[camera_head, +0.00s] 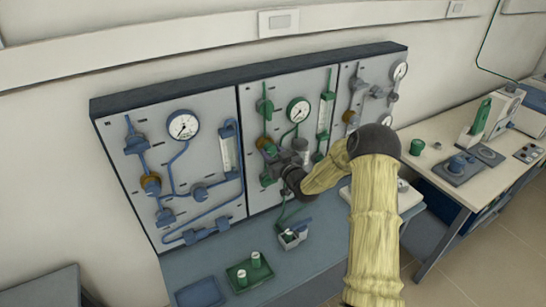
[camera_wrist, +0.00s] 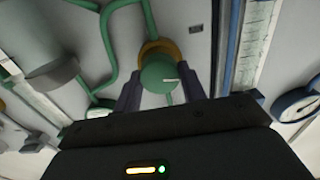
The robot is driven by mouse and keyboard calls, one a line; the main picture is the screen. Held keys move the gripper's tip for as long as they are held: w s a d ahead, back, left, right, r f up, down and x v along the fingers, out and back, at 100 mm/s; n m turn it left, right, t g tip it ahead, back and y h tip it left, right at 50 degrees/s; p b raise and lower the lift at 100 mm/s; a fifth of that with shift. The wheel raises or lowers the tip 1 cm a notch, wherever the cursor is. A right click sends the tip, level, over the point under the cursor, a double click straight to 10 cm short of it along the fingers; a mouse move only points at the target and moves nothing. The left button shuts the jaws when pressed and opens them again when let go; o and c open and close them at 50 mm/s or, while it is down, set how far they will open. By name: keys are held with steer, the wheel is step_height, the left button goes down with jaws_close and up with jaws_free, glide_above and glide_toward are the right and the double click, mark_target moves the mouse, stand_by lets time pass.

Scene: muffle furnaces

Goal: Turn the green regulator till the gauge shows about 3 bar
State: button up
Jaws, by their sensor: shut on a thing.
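The green regulator (camera_wrist: 158,78) is a round green knob with a white line on its face and a brass ring behind it. My gripper (camera_wrist: 162,90) has one finger on each side of the knob and is shut on it. In the head view my gripper (camera_head: 272,158) reaches the middle panel (camera_head: 253,100) and hides most of the knob. The green-rimmed gauge (camera_head: 299,110) is above and right of my gripper. Its dial is in view, but the needle is too small to read.
A blue-piped panel (camera_head: 115,135) with its own gauge (camera_head: 183,125) is on the left, a grey-piped one (camera_head: 365,75) on the right. A green tray (camera_head: 240,283) and a blue tray (camera_head: 198,293) lie on the bench below.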

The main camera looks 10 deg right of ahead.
steer(key=m+b, duration=0.3)
steer(key=shift+f, duration=0.3)
steer(key=m+b, duration=0.2)
steer(key=m, duration=0.2)
steer(key=m+b, duration=0.1)
steer(key=m, duration=0.2)
steer(key=shift+m, duration=0.4)
steer(key=shift+r+m+b, duration=0.15)
steer(key=shift+m+b, duration=0.25)
steer(key=shift+m, duration=1.1)
steer(key=o, duration=1)
steer(key=shift+a, duration=0.1)
steer(key=shift+r, duration=0.1)
